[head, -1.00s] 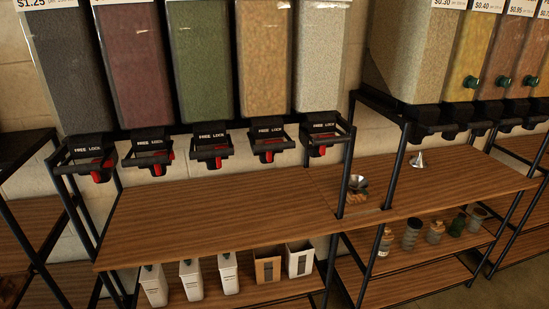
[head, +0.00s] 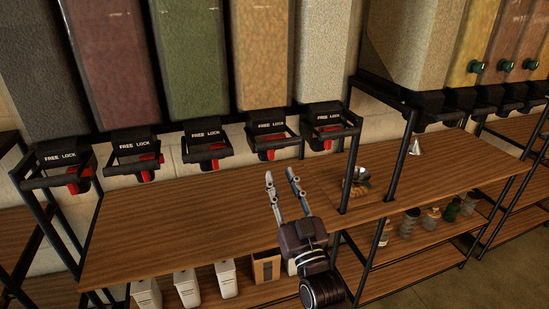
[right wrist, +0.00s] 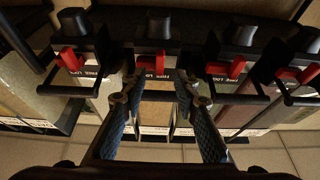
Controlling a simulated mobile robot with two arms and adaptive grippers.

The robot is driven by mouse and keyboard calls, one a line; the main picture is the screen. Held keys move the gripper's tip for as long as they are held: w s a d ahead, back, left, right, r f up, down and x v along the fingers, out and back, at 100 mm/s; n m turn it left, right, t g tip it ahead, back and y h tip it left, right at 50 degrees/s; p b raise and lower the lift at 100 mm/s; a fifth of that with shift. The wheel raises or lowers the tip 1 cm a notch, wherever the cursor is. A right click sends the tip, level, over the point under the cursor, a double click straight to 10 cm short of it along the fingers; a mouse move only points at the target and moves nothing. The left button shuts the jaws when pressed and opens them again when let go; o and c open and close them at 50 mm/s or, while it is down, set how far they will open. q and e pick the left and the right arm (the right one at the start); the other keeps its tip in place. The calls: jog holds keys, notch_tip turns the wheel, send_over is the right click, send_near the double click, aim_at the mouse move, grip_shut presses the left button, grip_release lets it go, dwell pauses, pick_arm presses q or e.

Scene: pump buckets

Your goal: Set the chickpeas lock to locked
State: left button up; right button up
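A row of bulk bins hangs over the wooden counter, each with a black dispenser marked FREE LOCK and a red lever. No bin names are readable, so I cannot be sure which is chickpeas. The tan-yellow bin (head: 264,50) is a likely match. Its red lever (head: 267,155) shows below the FREE LOCK text; its exact setting is unclear. My right gripper (head: 280,174) is open and empty, below and in front of that dispenser, apart from it. In the right wrist view, my open fingers (right wrist: 158,84) point toward a red lever (right wrist: 151,62). My left gripper is out of view.
Black dispenser frames (head: 331,122) stick out on both sides. The counter (head: 190,225) is mostly clear, with a metal funnel (head: 360,178) near a black post. White containers (head: 186,287) and several jars (head: 432,216) stand on the lower shelf.

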aim_at(272, 155)
jog(key=p+x, duration=0.1)
jog(key=x, duration=0.5)
jog(key=shift+w+a, duration=0.1)
jog(key=shift+w, duration=0.15)
jog(key=shift+c, duration=0.3)
grip_shut()
